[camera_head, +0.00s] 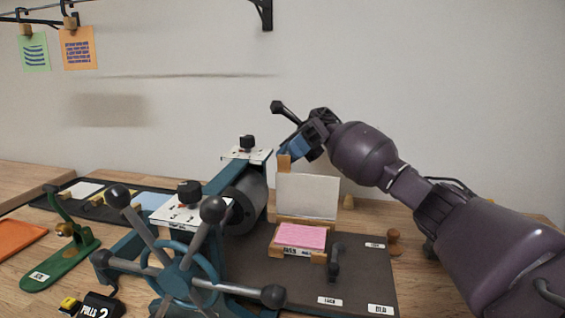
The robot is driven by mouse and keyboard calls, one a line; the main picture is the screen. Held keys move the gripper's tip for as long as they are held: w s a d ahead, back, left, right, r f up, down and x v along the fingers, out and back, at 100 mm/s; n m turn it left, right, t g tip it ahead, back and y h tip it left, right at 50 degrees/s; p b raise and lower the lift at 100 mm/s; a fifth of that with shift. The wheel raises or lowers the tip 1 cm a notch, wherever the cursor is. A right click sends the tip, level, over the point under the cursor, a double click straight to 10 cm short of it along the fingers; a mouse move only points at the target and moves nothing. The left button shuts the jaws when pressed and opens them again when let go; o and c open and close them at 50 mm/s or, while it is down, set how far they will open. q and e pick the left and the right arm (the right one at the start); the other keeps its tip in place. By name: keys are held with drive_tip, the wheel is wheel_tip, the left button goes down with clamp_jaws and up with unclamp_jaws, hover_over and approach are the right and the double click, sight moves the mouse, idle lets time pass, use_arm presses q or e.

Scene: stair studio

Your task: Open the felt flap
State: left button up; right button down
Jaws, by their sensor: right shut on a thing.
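The felt flap (308,196) seems to be the pale panel standing about upright behind the pink block, on the dark press bed. A tan tab (284,163) sticks up at its top left corner. My right gripper (289,150), with blue fingers, comes in from the upper right and is shut on this tab. The fingertips partly hide the grip. The pink block (299,237) lies uncovered in a small wooden holder in front of the flap. My left gripper is out of view.
The press has a grey roller (245,204) left of the flap and a blue spoked wheel (180,277) in front. A dark handle (334,262) stands on the bed (362,272). A green lever tool (62,262) lies at left. Wooden knobs stand right of the bed.

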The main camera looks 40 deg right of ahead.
drive_tip(key=f, duration=0.1)
drive_tip(key=w+d+f+g+y+b, duration=0.1)
drive_tip(key=shift+w+d+f+m+y, duration=0.15)
drive_tip(key=shift+f+m+y, duration=0.15)
drive_tip(key=shift+f, duration=0.1)
idle(0.3)
drive_tip(key=c, duration=1.2)
unclamp_jaws()
drive_tip(key=shift+r, duration=0.35)
drive_tip(key=shift+d+r, duration=0.1)
drive_tip(key=shift+r, duration=0.15)
